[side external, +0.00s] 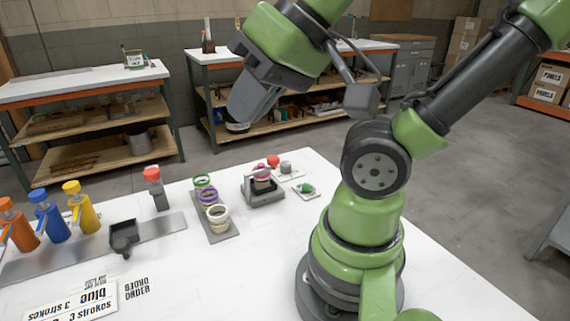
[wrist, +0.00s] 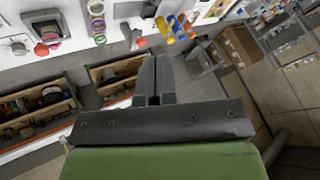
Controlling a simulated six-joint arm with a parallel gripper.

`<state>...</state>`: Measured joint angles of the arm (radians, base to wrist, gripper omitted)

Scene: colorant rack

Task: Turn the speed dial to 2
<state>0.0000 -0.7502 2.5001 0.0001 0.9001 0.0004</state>
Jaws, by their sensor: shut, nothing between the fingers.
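A small grey knob (side external: 286,167) on a white plate, which looks like the speed dial, sits near the table's far edge in the side view. It also appears at the left of the wrist view (wrist: 18,48). Its markings are too small to read, so its setting cannot be told. My gripper (side external: 238,112) is high above the table, up and left of the dial in the side view, touching nothing. In the wrist view the gripper's fingers (wrist: 154,62) are together and empty, with the dial well off to the left.
Beside the dial are a red knob (side external: 273,161), a green button (side external: 306,188) and a grey machine (side external: 264,192) holding a pink-rimmed cup. Several ringed cups stand on a grey strip (side external: 221,232). Colorant bottles (side external: 82,208) stand at left.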

